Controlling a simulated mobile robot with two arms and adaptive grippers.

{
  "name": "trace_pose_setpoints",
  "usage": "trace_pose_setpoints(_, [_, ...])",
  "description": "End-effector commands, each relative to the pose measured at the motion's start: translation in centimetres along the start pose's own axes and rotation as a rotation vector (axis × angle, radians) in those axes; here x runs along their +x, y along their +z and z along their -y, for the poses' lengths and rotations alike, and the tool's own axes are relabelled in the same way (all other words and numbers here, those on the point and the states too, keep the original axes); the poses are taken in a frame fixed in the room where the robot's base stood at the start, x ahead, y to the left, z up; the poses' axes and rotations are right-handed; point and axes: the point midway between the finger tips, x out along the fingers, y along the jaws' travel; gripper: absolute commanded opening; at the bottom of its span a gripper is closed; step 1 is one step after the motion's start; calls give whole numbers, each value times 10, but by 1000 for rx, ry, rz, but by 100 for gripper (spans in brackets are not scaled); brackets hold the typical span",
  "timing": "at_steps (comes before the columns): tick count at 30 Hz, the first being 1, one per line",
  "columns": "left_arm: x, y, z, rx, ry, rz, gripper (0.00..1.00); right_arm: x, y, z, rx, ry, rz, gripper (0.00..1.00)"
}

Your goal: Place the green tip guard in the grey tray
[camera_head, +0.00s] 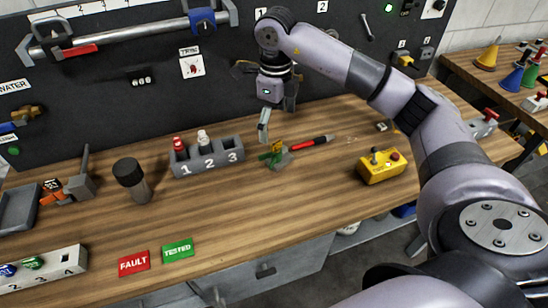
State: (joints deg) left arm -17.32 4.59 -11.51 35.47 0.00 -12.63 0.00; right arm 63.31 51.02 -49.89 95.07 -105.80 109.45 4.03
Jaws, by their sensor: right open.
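A small green piece (268,156), which looks like the green tip guard, is on the wooden bench below my right gripper, beside a small yellow part and a greyish see-through piece. Its exact shape is too small to tell. My right gripper (265,122) is open and points down above and slightly left of this piece, apart from it. The grey tray (18,208) appears to be the shallow one at the left edge, partly cut off by the frame. My left gripper is not in view.
A grey numbered rack (208,158) holds a red-capped and a white-capped item. A dark cylinder (131,180), a red pen-like tool (313,142), a yellow control box (381,167) and a white numbered block (45,272) stand or lie around.

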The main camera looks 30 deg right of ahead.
Motion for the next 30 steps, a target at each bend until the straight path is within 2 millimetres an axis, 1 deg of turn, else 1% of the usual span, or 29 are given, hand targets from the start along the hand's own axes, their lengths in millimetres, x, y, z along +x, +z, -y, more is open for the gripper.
trace_pose_setpoints(6, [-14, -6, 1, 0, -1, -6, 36, 37, -2, -1, -1, 3, -6, 95])
trace_pose_setpoints(9, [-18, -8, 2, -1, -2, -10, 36, 51, -1, 0, 0, 3, -4, 95])
trace_pose_setpoints(14, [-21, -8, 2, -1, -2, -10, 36, 63, -1, 0, 1, 2, -2, 95])
trace_pose_setpoints(17, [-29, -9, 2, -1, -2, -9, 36, 72, -2, 1, 0, 4, -4, 95])
trace_pose_setpoints(21, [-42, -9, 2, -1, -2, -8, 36, 93, -4, 3, 1, 5, -5, 95])
trace_pose_setpoints(24, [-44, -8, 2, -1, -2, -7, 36, 107, -3, 3, -1, 4, -2, 95])
trace_pose_setpoints(27, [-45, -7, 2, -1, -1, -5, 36, 114, -3, 3, 0, 3, 0, 95])
trace_pose_setpoints(30, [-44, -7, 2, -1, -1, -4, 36, 115, -2, 3, 0, 2, 0, 95])
